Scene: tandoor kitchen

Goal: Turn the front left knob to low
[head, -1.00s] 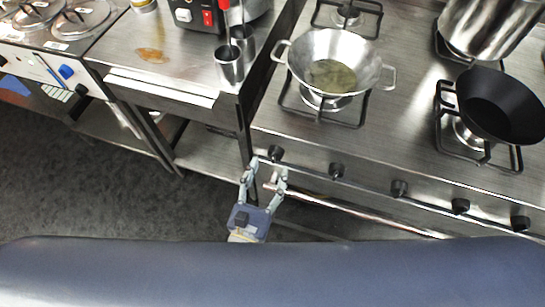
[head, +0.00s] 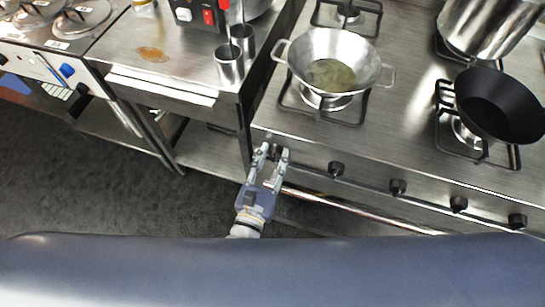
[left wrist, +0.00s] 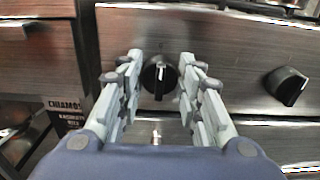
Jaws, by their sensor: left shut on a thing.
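The front left knob (left wrist: 160,76) is black and round with a white pointer line that stands about upright. It is on the stove's steel front panel (left wrist: 225,50), with a small mark above it. My left gripper (head: 270,151) is at this knob and shut on it, one finger on each side in the left wrist view. In the head view the fingers mostly hide the knob. My right gripper is not in view.
A second knob (left wrist: 287,86) is to the right, with more along the panel. A rail (head: 350,212) runs below the knobs. A steel wok (head: 308,82) and a black pan (head: 482,105) stand on the burners. A steel counter (head: 185,55) adjoins on the left.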

